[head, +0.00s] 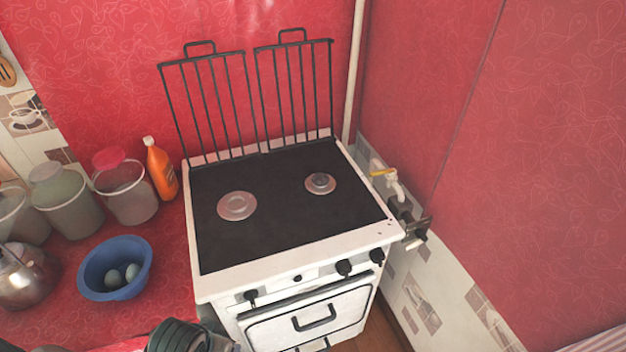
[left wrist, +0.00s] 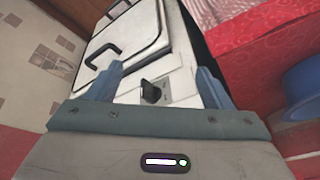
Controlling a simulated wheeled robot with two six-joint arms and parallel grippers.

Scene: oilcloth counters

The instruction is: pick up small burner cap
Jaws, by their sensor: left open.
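The stove (head: 285,225) has a black top with two round burners. The small burner (head: 320,190) is on the right, and a small darker burner cap (head: 320,179) appears to sit on its middle. The larger burner (head: 237,206) is on the left. In the left wrist view, my left gripper (left wrist: 160,68) is open with nothing between its two blue fingers. It faces the stove's white front, with a black knob (left wrist: 152,92) showing between the fingers. The burners do not show in that view. My right gripper is in neither view.
Raised black grates (head: 215,100) stand at the stove's back edge. A blue bowl (head: 100,285) holding egg-like objects, an orange bottle (head: 160,170), several buckets and a kettle (head: 22,278) stand on the red counter to the left. A yellow-handled gas valve (head: 383,173) is at the right wall.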

